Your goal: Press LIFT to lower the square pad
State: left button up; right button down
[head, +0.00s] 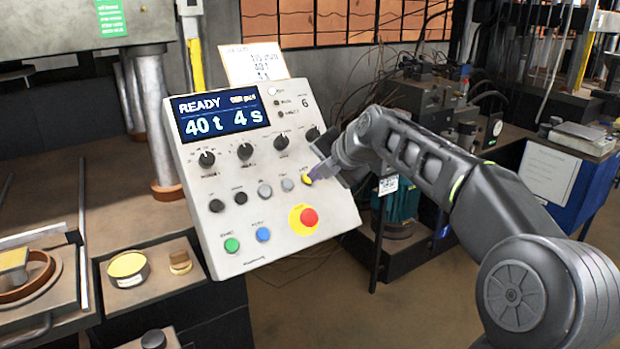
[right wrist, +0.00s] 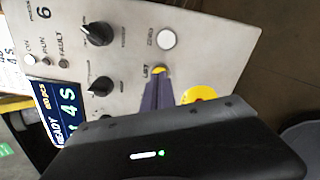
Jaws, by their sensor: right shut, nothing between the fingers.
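The grey control panel (head: 262,215) stands tilted in the middle of the head view, its screen (head: 222,112) reading READY, 40 t and 4 s. The yellow LIFT button (head: 307,180) is at the right end of a button row. It also shows in the right wrist view (right wrist: 159,70), partly hidden by my fingertips. My right gripper (head: 316,175) is shut and empty, its fingertips (right wrist: 158,88) at the LIFT button; I cannot tell whether the button is pressed in. A yellowish square pad (head: 13,260) sits by a brown ring at the left edge. My left gripper is not in view.
A red emergency button (head: 309,217) on a yellow disc lies just below LIFT. Green (head: 232,245) and blue (head: 263,234) buttons are lower left. A round yellow-topped tin (head: 128,268) stands on the bench. Machinery with loose cables is behind my right arm.

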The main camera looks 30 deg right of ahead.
jog(key=shift+w+f, duration=0.4)
jog(key=shift+w, duration=0.1)
jog(key=shift+w+f+b, duration=0.1)
jog(key=shift+b, duration=0.4)
dwell(0.5)
dwell(0.5)
jog(key=v, duration=0.8)
jog(key=shift+b, duration=0.35)
dwell(0.4)
